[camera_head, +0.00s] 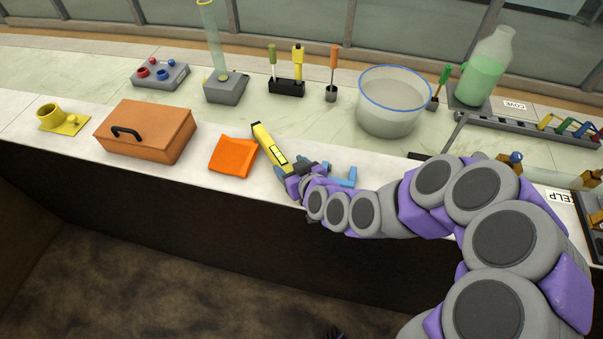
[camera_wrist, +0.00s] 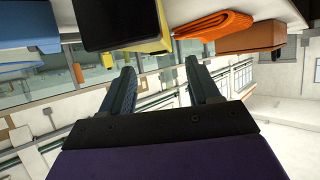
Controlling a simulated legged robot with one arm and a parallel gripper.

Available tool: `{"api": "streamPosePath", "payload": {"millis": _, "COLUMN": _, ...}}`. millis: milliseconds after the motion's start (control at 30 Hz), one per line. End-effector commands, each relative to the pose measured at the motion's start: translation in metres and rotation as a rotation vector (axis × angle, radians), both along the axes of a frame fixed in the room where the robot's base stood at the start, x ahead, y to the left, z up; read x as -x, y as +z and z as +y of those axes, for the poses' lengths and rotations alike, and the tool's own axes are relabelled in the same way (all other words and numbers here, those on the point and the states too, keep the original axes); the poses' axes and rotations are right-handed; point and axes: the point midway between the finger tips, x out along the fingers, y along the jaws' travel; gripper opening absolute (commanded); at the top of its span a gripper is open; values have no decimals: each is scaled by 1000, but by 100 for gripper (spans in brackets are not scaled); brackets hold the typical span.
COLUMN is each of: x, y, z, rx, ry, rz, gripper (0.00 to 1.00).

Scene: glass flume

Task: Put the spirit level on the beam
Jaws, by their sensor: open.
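The spirit level (camera_head: 265,145) is a yellow bar with dark windows at the counter's front edge, right of the orange cloth. In the wrist view, its yellow side (camera_wrist: 150,28) and a black end show at the top. My gripper (camera_head: 292,174) is at the level's near end and hides part of it. In the wrist view, the two fingers (camera_wrist: 161,78) are apart with nothing between them. A long grey rail (camera_head: 515,128) lies at the right back; I cannot tell whether it is the beam.
An orange folded cloth (camera_head: 233,157) and a brown-orange box (camera_head: 150,132) with a black handle stand left of the level. A blue part (camera_head: 344,181) lies right of my gripper. A clear tub (camera_head: 392,105) and screwdriver-like tools stand behind. Clear counter lies behind the level.

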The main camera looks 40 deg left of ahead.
Motion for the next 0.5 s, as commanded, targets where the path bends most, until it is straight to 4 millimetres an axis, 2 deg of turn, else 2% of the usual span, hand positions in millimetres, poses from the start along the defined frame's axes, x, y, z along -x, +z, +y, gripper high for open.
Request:
{"api": "streamPosePath", "payload": {"millis": 200, "x": 7, "y": 19, "z": -35, "rx": -1, "ry": -6, "rz": -2, "gripper": 61}}
{"api": "streamPosePath", "payload": {"millis": 500, "x": 14, "y": 19, "z": -38, "rx": -9, "ry": 16, "rz": -1, "gripper": 61}}
